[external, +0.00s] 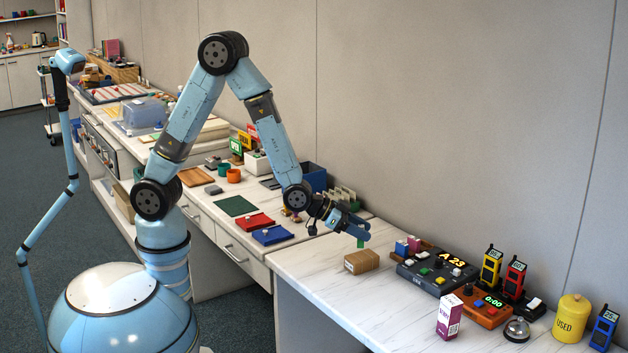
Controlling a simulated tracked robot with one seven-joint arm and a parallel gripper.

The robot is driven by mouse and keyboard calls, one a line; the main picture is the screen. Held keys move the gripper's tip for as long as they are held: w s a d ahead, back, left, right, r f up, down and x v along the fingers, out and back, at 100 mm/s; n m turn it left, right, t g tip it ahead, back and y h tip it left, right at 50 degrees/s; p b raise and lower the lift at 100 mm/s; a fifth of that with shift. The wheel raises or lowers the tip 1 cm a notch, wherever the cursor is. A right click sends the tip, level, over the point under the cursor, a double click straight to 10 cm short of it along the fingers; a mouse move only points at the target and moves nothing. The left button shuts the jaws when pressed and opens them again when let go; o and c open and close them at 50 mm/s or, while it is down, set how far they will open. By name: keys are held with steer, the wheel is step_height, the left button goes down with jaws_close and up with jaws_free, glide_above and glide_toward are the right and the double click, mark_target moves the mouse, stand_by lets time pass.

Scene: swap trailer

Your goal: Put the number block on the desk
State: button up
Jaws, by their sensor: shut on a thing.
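My gripper (356,232) reaches down over the white marbled desk (330,285), above a brown box (361,262). It is shut on a small green block (361,243), of which only the lower part shows below the fingers. No number is readable on it, so I cannot tell for certain that it is the number block. The block appears held above the desk, near the box; I cannot tell whether it touches the box.
A dark console (437,272) with a lit display stands right of the box, beside small coloured cubes (402,248). The desk's front left is clear.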

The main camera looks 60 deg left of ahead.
steer(key=s+d+m, duration=0.1)
steer(key=s+d, duration=0.2)
steer(key=shift+g+h, duration=0.4)
steer(key=x, duration=0.5)
steer(key=f+x, duration=0.1)
steer(key=x, duration=0.4)
steer(key=a+x, duration=0.1)
steer(key=x, duration=0.4)
steer(key=shift+w+d+f, duration=0.2)
steer(key=shift+f, duration=0.25)
steer(key=shift+w+d+f, duration=0.15)
steer(key=shift+w+f, duration=0.05)
steer(key=shift+f, duration=1.65)
steer(key=o, duration=1)
